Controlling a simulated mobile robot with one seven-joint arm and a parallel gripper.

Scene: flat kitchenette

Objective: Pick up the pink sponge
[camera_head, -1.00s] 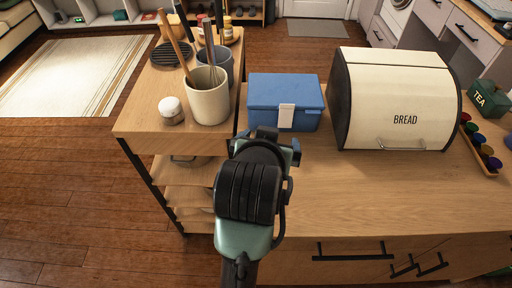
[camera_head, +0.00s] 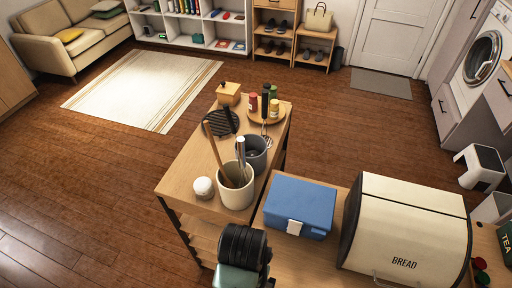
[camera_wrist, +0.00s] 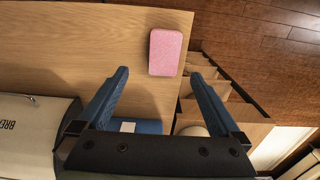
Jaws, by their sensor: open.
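The pink sponge (camera_wrist: 165,52) lies flat on the wooden counter (camera_wrist: 60,40) in the wrist view, close to the counter's edge. It is a rounded rectangle. It does not show in the head view. My gripper (camera_wrist: 160,82) has its two blue fingers spread apart in the wrist view, with nothing between them. The sponge appears beyond the fingertips, roughly in line with the gap and apart from them. In the head view only my dark wrist and green arm link show at the bottom; the fingers are hidden.
A blue box (camera_head: 300,205) and a cream bread box (camera_head: 408,225) stand on the counter. The counter around the sponge is clear.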

